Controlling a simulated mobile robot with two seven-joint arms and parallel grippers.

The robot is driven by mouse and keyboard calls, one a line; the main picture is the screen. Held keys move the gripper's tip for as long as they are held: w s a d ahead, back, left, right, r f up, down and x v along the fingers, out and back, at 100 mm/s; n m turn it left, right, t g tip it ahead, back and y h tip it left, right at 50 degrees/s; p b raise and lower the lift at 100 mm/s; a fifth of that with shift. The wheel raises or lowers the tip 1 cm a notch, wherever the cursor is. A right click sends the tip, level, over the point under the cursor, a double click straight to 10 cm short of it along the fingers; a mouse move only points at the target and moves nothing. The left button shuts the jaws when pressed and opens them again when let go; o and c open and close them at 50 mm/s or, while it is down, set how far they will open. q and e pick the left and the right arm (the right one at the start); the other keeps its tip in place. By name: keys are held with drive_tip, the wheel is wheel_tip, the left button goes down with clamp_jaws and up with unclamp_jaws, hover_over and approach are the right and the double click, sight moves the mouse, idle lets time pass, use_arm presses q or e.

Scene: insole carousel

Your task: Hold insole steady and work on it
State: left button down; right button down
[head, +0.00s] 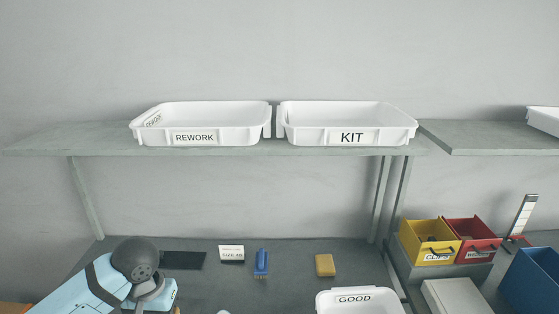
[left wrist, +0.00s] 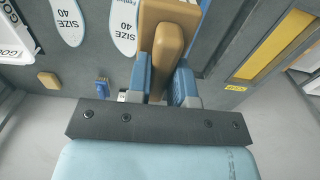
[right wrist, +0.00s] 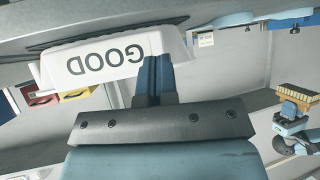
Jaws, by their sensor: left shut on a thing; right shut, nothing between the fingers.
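My left gripper (left wrist: 168,75) is shut on a wooden-backed brush (left wrist: 170,35). The brush also shows at the right of the right wrist view (right wrist: 297,93), with its bristles visible. White insole shapes marked SIZE 40, one at the left (left wrist: 69,20) and one nearer the brush (left wrist: 124,27), lie beyond it in the left wrist view; I cannot tell whether the brush touches one. My right gripper (right wrist: 154,65) is shut and empty, its fingers in front of the white GOOD tray (right wrist: 110,62). The head view shows neither gripper's fingertips.
REWORK (head: 250,135) and KIT (head: 300,136) trays stand on the shelf. A size card (head: 231,253), blue brush (head: 261,262) and yellow sponge (head: 325,265) lie on the worktable. Yellow (head: 430,240) and red (head: 472,240) bins stand at the right.

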use_arm(q)
drive_tip(key=shift+s+r, duration=0.15)
drive_tip(key=shift+s, duration=0.1)
drive_tip(key=shift+w+d+p, duration=0.1)
drive_tip(key=shift+w+p, duration=0.05)
drive_tip(key=shift+p, duration=0.2)
drive_tip(key=w+d+f+p, duration=0.1)
drive_tip(key=w+d+f, duration=0.4)
drive_tip(key=w+d, duration=0.3)
drive_tip(key=w+d+f+p, duration=0.2)
drive_tip(key=w+d+f, duration=0.3)
drive_tip(key=w+d, duration=0.4)
drive_tip(key=d, duration=0.6)
drive_tip(key=shift+f, duration=0.2)
